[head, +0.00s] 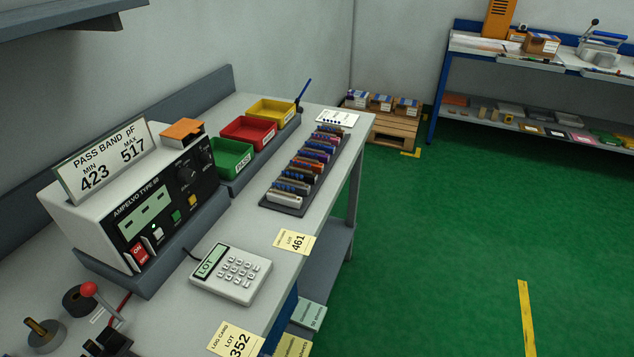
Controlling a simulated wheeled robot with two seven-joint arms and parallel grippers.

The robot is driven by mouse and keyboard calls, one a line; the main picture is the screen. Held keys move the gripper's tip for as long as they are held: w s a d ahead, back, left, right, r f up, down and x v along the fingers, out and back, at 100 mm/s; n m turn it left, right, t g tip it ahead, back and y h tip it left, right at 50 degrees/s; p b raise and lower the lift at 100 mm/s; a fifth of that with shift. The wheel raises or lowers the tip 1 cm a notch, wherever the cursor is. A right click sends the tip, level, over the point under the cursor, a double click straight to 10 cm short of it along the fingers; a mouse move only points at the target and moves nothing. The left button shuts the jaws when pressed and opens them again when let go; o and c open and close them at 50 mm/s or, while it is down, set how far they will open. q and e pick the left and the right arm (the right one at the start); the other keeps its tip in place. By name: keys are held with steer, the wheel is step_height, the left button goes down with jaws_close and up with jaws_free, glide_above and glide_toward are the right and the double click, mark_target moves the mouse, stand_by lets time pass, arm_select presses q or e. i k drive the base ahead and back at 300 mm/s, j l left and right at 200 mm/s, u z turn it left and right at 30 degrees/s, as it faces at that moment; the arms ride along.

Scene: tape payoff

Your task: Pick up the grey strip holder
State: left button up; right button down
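A dark rack (282,208) on the bench holds a row of several strip holders in different colours. A light grey strip holder (285,200) lies at the near end of the row. Another greyish strip holder (290,187) with blue marks lies just behind it. From the colours at this size I cannot tell for certain which one is the grey holder. The holders sit close together, and the far ones partly hide behind the nearer ones. Neither of my grippers is in view.
Green (231,156), red (249,131) and yellow (271,112) bins stand left of the rack. A tester (140,205), a keypad (231,273) and a red-knobbed lever (90,289) stand nearer. Yellow cards (294,242) lie at the bench edge. Green floor (440,250) is open to the right.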

mark_target(301, 188)
steer(key=i+l+u, duration=0.2)
steer(key=u, duration=0.15)
steer(key=i+l+u, duration=0.2)
steer(key=l+u, duration=0.15)
steer(key=i+l+u, duration=0.1)
steer(key=l+u, duration=0.55)
steer(key=l, duration=0.15)
steer(key=i, duration=0.05)
